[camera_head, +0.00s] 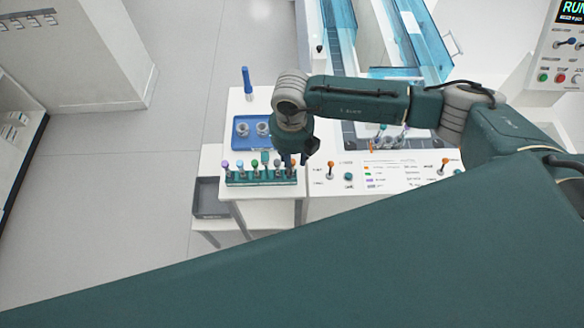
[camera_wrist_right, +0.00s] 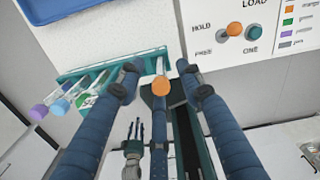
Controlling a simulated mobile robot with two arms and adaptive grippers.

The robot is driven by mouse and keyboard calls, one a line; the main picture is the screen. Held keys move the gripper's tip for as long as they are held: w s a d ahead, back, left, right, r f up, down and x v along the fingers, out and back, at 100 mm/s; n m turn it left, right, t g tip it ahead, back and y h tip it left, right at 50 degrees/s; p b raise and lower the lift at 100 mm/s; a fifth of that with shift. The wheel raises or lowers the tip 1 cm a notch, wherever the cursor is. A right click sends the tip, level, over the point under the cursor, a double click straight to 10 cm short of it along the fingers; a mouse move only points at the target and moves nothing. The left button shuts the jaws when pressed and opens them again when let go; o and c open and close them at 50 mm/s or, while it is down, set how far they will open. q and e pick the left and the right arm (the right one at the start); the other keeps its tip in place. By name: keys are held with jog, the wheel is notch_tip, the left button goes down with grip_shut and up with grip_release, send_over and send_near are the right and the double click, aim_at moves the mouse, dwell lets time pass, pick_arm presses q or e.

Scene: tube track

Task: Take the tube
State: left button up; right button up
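A green tube rack (camera_head: 262,182) holds several tubes with coloured caps at the near edge of the white bench. The rack also shows in the right wrist view (camera_wrist_right: 110,64). There, an orange-capped tube (camera_wrist_right: 161,87) stands between the fingers of my right gripper (camera_wrist_right: 160,82), with gaps on both sides. This gripper is open, pointing down over the rack's right end in the head view (camera_head: 303,158). Tubes with purple (camera_wrist_right: 39,112), light blue (camera_wrist_right: 60,107) and green caps stand to the left. A small pronged shape (camera_wrist_right: 134,132) lower down may be my left gripper; its fingers are unclear.
A blue tray (camera_head: 241,139) with grey round parts lies behind the rack. A blue upright item (camera_head: 247,82) stands further back. A grey bin (camera_head: 211,199) sits low at the left. A white panel with knobs (camera_head: 400,172) adjoins the rack on the right.

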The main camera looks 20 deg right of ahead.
jog(key=c, duration=0.7)
jog(key=shift+c, duration=0.2)
jog(key=shift+r, duration=0.1)
notch_tip(320, 180, up, 20)
jog(key=b, duration=0.5)
